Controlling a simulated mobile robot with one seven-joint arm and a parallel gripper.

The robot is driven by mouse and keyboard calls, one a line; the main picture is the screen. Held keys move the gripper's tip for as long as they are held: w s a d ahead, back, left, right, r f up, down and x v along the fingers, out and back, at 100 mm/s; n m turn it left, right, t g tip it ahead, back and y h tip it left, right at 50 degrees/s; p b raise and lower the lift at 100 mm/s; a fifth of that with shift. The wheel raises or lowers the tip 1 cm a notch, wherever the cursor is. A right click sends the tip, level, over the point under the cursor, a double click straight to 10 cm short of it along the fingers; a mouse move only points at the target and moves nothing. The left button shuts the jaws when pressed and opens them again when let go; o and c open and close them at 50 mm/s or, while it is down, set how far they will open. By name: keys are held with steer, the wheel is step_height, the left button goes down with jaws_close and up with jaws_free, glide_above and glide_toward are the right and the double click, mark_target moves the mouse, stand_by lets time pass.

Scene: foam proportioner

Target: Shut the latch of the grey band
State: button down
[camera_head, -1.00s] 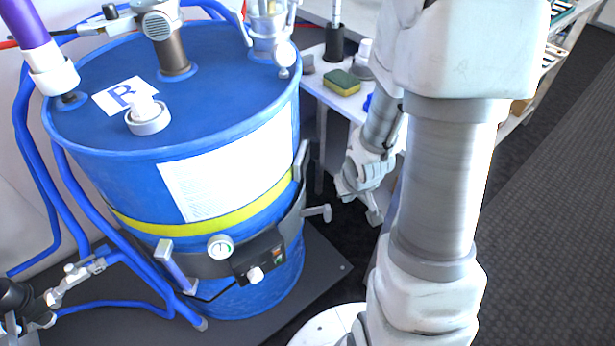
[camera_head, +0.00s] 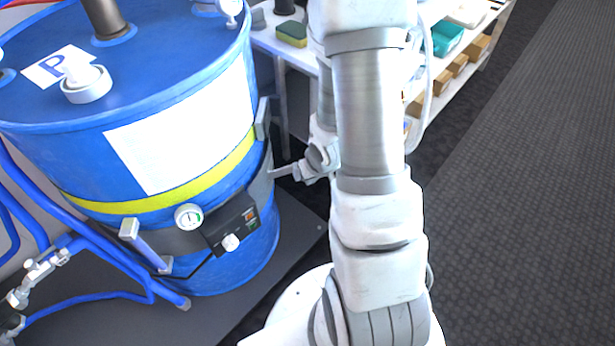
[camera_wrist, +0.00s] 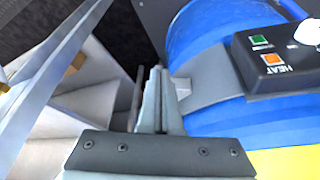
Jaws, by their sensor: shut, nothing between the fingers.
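The grey band (camera_head: 186,241) wraps around the blue drum (camera_head: 225,100) below a yellow stripe. It also shows in the wrist view (camera_wrist: 216,84), curving over the drum. My gripper (camera_head: 283,172) is beside the band's right side, its thin fingers pointing left at it. In the wrist view my gripper (camera_wrist: 158,75) is shut and empty. A small grey tab (camera_wrist: 181,88) sticks out from the band just right of the fingertips; it looks like part of the latch. I cannot tell whether they touch. The latch lever is not clear in the head view.
A black heater box (camera_head: 231,224) and a round gauge (camera_head: 188,217) sit on the band's front. A grey upright bracket (camera_head: 262,118) stands just above my fingers. A white shelf (camera_head: 285,48) with a sponge (camera_head: 292,33) is behind. Open floor lies right.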

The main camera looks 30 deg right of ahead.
mark_target(286, 172)
steer(key=w+f+b, duration=0.4)
steer(key=w+f, duration=0.3)
steer(key=f, duration=0.1)
steer(key=shift+d, duration=0.4)
